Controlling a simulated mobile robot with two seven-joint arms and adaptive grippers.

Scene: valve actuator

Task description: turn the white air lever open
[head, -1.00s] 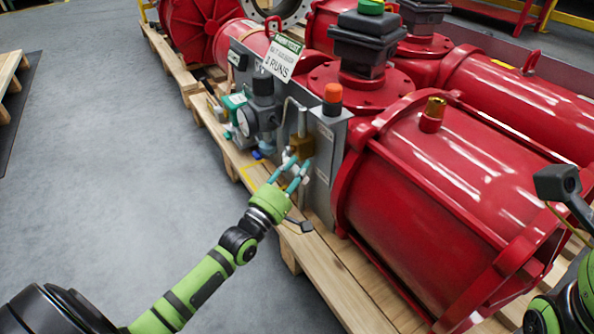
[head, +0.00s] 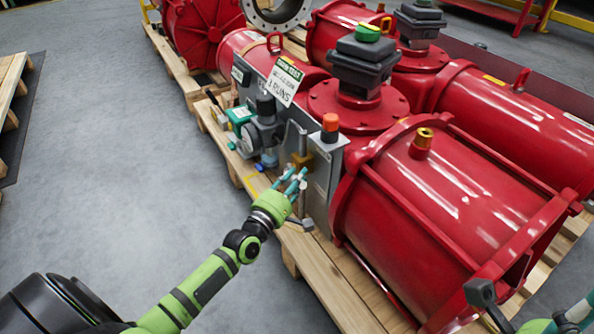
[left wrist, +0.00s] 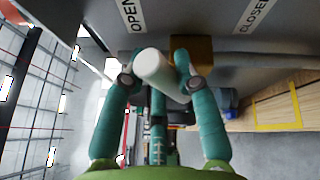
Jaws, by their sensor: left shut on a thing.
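The white air lever (left wrist: 153,68) shows in the left wrist view as a rounded white handle between my two teal fingers. My left gripper (left wrist: 160,76) is shut on it. The brass valve body (left wrist: 192,50) is just behind, partly hidden by the right finger. An OPEN label (left wrist: 131,14) is at upper left and a CLOSED label (left wrist: 258,14) at upper right on the grey panel. In the head view, my left gripper (head: 297,181) reaches the panel below the brass valve (head: 302,161); the lever is mostly hidden there. My right gripper (head: 577,312) is only partly visible at lower right.
Large red actuator cylinders (head: 440,210) fill the right on wooden pallets (head: 340,290). A grey box with an orange button (head: 330,122) stands right of the valve. A gauge and regulator (head: 262,130) are to its left. The floor (head: 120,170) at left is clear.

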